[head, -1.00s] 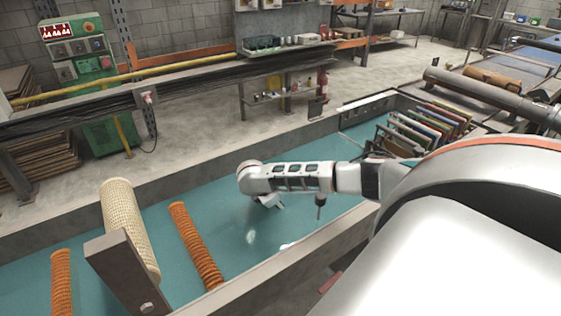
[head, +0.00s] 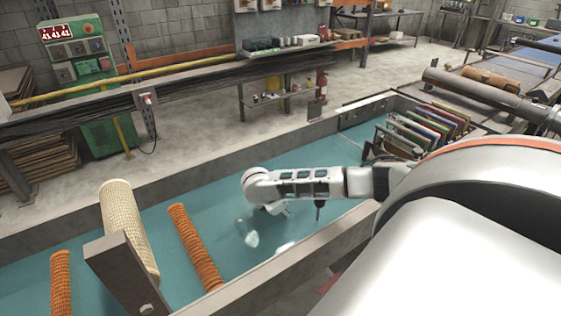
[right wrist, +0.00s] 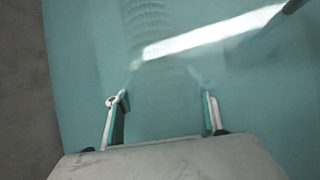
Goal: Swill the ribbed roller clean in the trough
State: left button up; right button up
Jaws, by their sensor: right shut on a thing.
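The trough (head: 320,130) is a long channel of teal water. My right arm reaches over it from the right, and my right gripper (head: 274,208) points down at the water, small and partly hidden in the head view. In the right wrist view its two fingers (right wrist: 164,112) stand on either side of the ribbed roller (right wrist: 150,22), shut on it. The roller looks pale and teal-tinted, as if seen through water, and a white glare band crosses it. The head view does not show the held roller clearly. My left gripper is not in view.
Two orange ribbed rollers (head: 195,245) (head: 60,285) and a cream mesh roller (head: 130,230) on a metal bracket (head: 125,272) stand at the trough's left. Coloured screens (head: 430,130) are racked at its far right end. Open water lies between.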

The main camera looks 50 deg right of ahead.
jog(key=shift+w+d+r, duration=0.1)
jog(key=shift+w+d, duration=0.1)
jog(key=shift+w, duration=0.8)
jog(key=shift+w+d, duration=0.2)
jog(key=shift+w, duration=0.75)
jog(key=shift+s+a, duration=0.2)
jog(key=shift+s, duration=0.8)
jog(key=shift+s+a, duration=0.15)
jog(key=shift+s, duration=0.8)
jog(key=shift+r, duration=0.1)
notch_tip(320, 180, up, 26)
dwell(0.7)
jog(key=shift+a, duration=0.1)
dwell(0.4)
